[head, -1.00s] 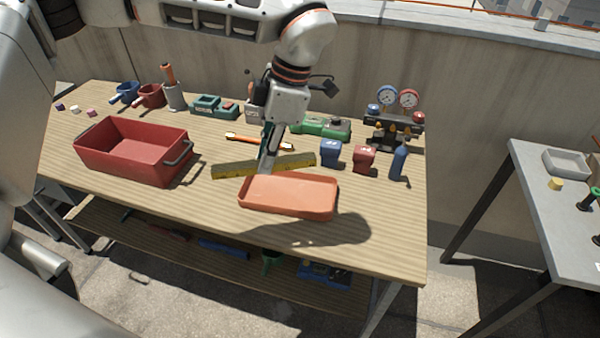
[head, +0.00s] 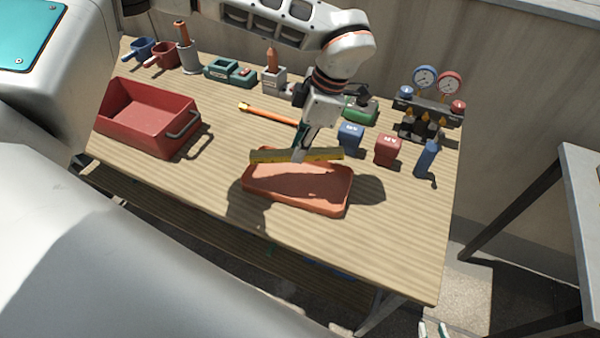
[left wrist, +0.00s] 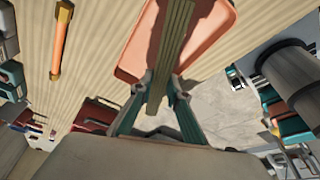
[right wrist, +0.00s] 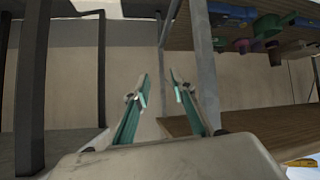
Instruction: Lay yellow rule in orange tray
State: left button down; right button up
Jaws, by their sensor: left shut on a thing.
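The yellow rule (head: 325,154) is held level, lengthwise along the back edge of the orange tray (head: 300,187), seemingly just above it. My left gripper (head: 299,154) is shut on the rule near its middle. In the left wrist view the rule (left wrist: 176,40) runs between the fingertips (left wrist: 160,88), with part of the tray (left wrist: 218,38) behind it. The tray looks empty, and its back rim is partly hidden by the rule. My right gripper (right wrist: 160,100) is open and empty, low beside the bench; its fingertips show at the bottom of the head view (head: 434,330).
A red bin (head: 150,118) stands left of the tray. An orange-handled tool (head: 270,114) lies behind. A blue block (head: 350,137), a red block (head: 387,149), a blue bottle (head: 427,158) and a gauge manifold (head: 428,118) stand to the right. The bench front is clear.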

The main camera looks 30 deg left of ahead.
aim_at(310, 151)
pick_arm(q)
notch_tip(310, 151, down, 5)
jog(key=shift+r, duration=0.1)
notch_tip(310, 151, down, 4)
jog(key=shift+r+b, duration=0.1)
jog(key=shift+b, duration=0.3)
jog(key=shift+f, duration=0.35)
pick_arm(e)
jog(key=shift+w+d+r, duration=0.1)
jog(key=shift+w+d, duration=0.05)
jog(key=shift+w, duration=0.35)
pick_arm(q)
jog(key=c, duration=1.9)
grip_release()
pick_arm(e)
jog(key=shift+s+f, duration=0.15)
jog(key=shift+f, duration=0.1)
pick_arm(q)
jog(key=v, duration=1.2)
jog(key=shift+r+p, duration=0.1)
jog(key=shift+p, duration=0.3)
pick_arm(e)
jog(key=shift+s+r, duration=0.1)
jog(key=shift+r, duration=0.2)
